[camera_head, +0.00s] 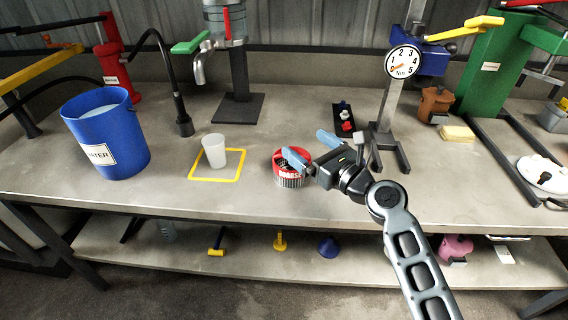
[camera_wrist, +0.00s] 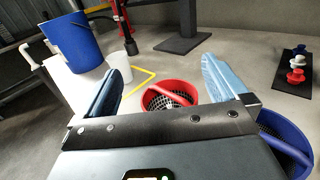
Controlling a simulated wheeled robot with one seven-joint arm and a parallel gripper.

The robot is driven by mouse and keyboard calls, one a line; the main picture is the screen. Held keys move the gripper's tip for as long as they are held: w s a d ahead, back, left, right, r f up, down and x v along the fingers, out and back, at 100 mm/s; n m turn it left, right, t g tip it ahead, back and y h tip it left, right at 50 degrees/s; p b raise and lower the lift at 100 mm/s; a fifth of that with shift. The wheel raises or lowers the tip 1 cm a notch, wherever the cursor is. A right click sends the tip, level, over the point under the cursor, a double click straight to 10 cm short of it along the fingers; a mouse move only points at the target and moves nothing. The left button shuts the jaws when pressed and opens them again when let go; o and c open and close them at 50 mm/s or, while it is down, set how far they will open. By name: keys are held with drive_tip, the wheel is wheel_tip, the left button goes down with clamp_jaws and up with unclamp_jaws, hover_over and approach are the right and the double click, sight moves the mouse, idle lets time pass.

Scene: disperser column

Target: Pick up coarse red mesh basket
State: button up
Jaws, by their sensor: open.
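The coarse red mesh basket (camera_head: 291,179) stands on the bench near its front edge. It has a red rim, a metal mesh and a dark label reading COARSE. In the wrist view the basket (camera_wrist: 172,86) shows between my fingers, with a red handle across its top and its lower side hidden by my gripper body. My gripper (camera_head: 302,143) is open, with pale blue fingers. One finger overlaps the basket's rim in the head view; I cannot tell whether it touches. In the wrist view nothing is held in my gripper (camera_wrist: 160,66).
A blue mesh basket (camera_wrist: 288,142) stands close on the right in the wrist view. A white cup (camera_head: 214,152) stands in a yellow square on the left, beside a blue water bucket (camera_head: 105,135). A gauge stand (camera_head: 388,130) is behind my gripper.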

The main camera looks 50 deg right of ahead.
sight(285, 175)
wheel_tip(285, 175, down, 8)
drive_tip(key=b, duration=0.3)
drive_tip(key=shift+b, duration=0.3)
drive_tip(key=shift+w+r, duration=0.15)
drive_tip(key=shift+w, duration=0.15)
drive_tip(key=shift+w+d+p, duration=0.15)
drive_tip(key=shift+w+d, duration=0.05)
drive_tip(key=shift+w, duration=0.9)
drive_tip(key=shift+w+d+p, duration=0.1)
drive_tip(key=shift+w+d, duration=0.15)
drive_tip(key=shift+w, duration=0.9)
drive_tip(key=shift+w+d+p, duration=0.15)
drive_tip(key=shift+w+d, duration=0.05)
drive_tip(key=shift+w, duration=0.9)
drive_tip(key=c, duration=1)
